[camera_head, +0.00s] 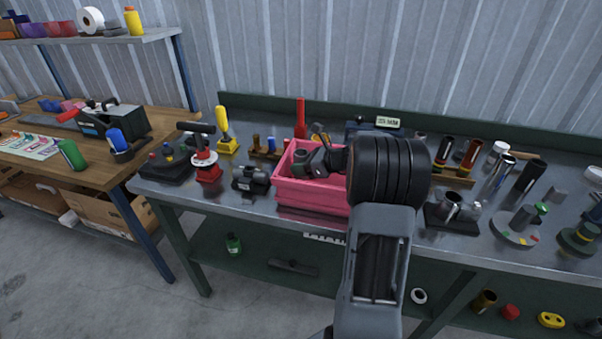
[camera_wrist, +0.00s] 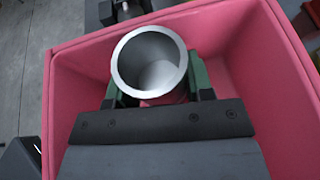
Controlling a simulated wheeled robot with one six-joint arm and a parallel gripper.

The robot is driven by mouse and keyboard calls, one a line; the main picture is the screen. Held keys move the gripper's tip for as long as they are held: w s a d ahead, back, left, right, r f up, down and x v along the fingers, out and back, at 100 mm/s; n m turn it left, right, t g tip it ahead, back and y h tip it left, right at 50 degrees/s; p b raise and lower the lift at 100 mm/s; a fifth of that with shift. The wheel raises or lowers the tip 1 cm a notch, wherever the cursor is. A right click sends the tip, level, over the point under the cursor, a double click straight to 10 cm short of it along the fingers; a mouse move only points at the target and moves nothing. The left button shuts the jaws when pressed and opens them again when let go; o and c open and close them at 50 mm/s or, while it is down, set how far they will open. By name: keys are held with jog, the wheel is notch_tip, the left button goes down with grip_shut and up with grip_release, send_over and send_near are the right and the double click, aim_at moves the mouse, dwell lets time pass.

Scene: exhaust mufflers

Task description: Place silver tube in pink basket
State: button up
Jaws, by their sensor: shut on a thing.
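The silver tube (camera_wrist: 149,62) shows in the wrist view with its round open end facing the camera. My gripper (camera_wrist: 152,85) is shut on it, with a green-padded finger on each side. The pink basket (camera_wrist: 275,65) surrounds the tube and fingers in that view, its walls rising on the left, right and far sides. In the head view the pink basket (camera_head: 312,196) stands on the workbench, and my gripper (camera_head: 318,160) is over its opening. My arm hides the basket's right part there, and I cannot make out the tube in that view.
The metal workbench (camera_head: 235,203) is crowded. A red-based clamp tool (camera_head: 206,165) and a dark cylinder fitting (camera_head: 250,180) stand left of the basket. A dark holder with metal cups (camera_head: 452,212) and several tubes stand to the right. A wooden table (camera_head: 90,165) is at the left.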

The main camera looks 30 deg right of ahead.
jog(key=shift+f, duration=1.55)
jog(key=shift+f, duration=0.15)
jog(key=o, duration=1.1)
jog(key=shift+c, duration=0.2)
jog(key=shift+d+r, duration=0.1)
jog(key=shift+r, duration=0.15)
jog(key=v, duration=1.1)
jog(key=shift+s+d, duration=0.15)
jog(key=shift+s, duration=0.2)
